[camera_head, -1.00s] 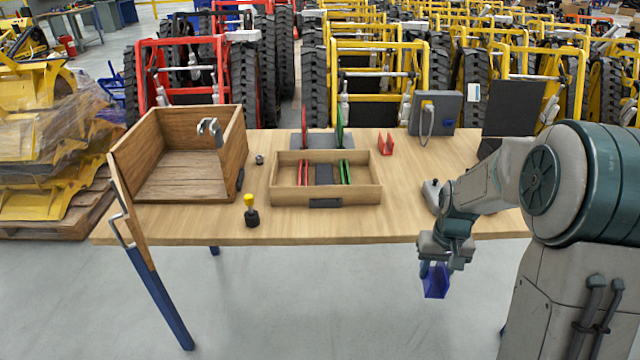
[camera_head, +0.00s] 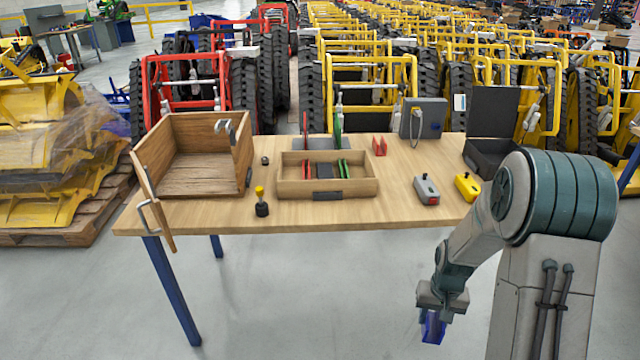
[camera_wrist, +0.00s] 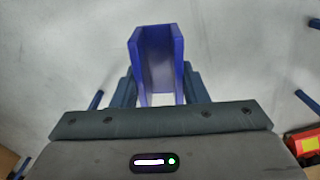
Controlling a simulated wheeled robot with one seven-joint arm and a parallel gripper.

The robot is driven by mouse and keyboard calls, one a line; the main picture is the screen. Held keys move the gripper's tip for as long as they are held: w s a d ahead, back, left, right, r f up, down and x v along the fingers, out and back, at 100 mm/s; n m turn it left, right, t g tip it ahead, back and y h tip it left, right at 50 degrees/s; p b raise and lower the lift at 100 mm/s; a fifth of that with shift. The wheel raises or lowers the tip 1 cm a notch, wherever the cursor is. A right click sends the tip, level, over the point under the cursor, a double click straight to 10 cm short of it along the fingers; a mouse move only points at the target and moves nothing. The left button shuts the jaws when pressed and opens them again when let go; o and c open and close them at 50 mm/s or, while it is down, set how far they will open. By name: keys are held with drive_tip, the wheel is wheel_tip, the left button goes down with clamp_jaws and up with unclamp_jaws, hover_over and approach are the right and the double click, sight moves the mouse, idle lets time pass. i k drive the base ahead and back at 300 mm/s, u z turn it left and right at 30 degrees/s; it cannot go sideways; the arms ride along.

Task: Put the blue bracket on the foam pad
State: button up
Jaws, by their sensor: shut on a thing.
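My gripper (camera_head: 432,314) is shut on the blue bracket (camera_head: 434,329), low in front of the table and over open floor. In the wrist view the bracket (camera_wrist: 134,70) is a U-shaped channel held between the fingers. No foam pad can be named for sure. A dark grey block (camera_head: 324,171) lies in the wooden tray (camera_head: 340,188) between red and green brackets. A flat grey plate (camera_head: 312,143) lies behind the tray, partly hidden, with a red and a green upright piece at it.
On the table (camera_head: 380,214) are an open wooden box (camera_head: 190,182), a yellow-topped plunger (camera_head: 261,205), a red bracket (camera_head: 379,146), a grey button box (camera_head: 426,190), a yellow one (camera_head: 467,186) and an open black case (camera_head: 490,155). The front right tabletop is clear.

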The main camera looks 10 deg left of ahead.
sight(325, 172)
drive_tip(key=u, duration=1.2)
drive_tip(key=i, duration=0.85)
drive_tip(key=z, duration=0.5)
